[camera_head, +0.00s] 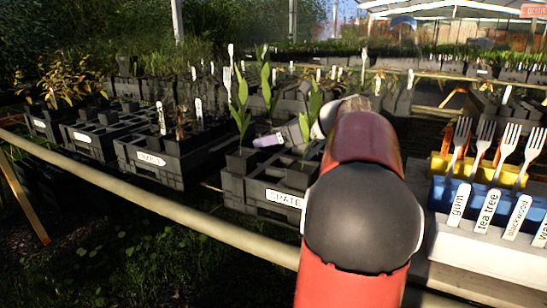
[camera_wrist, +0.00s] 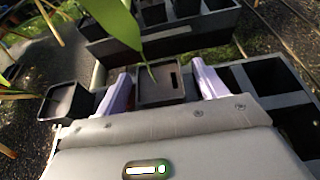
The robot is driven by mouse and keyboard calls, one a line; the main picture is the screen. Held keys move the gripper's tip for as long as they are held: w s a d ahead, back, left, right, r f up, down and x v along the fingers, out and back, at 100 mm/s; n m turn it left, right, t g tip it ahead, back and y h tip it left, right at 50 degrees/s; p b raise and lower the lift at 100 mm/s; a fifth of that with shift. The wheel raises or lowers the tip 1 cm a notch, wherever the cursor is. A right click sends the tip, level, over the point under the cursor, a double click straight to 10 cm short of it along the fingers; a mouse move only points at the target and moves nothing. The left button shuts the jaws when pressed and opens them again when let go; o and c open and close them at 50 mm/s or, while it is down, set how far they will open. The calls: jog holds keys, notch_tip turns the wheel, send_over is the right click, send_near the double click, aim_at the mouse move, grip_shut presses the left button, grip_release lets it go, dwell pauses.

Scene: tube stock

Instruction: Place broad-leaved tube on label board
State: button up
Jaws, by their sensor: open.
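Broad-leaved tubes stand in and above a grey crate labelled "CRATE" (camera_head: 287,198) in the head view. One tall leafy plant (camera_head: 241,103) is at the left and another (camera_head: 311,112) is beside my arm. My gripper (camera_wrist: 160,72) is open, its two lilac fingers apart, with a dark square tube (camera_wrist: 162,93) between them in the wrist view. A broad green leaf (camera_wrist: 113,20) rises in front of it. Whether the fingers touch the tube cannot be told. The likely label board (camera_head: 485,254) is white, at the right.
Name labels such as "gum" (camera_head: 459,204) and "tea tree" (camera_head: 488,210) stand along the white board's front. Forks (camera_head: 483,142) stand behind them by yellow and blue containers. Other dark crates (camera_head: 160,160) fill the left. A pale rail (camera_head: 180,207) runs along the front.

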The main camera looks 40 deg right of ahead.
jog(key=shift+x, duration=1.1)
jog(key=shift+s, duration=0.1)
jog(key=c, duration=1.3)
jog(key=shift+o, duration=0.2)
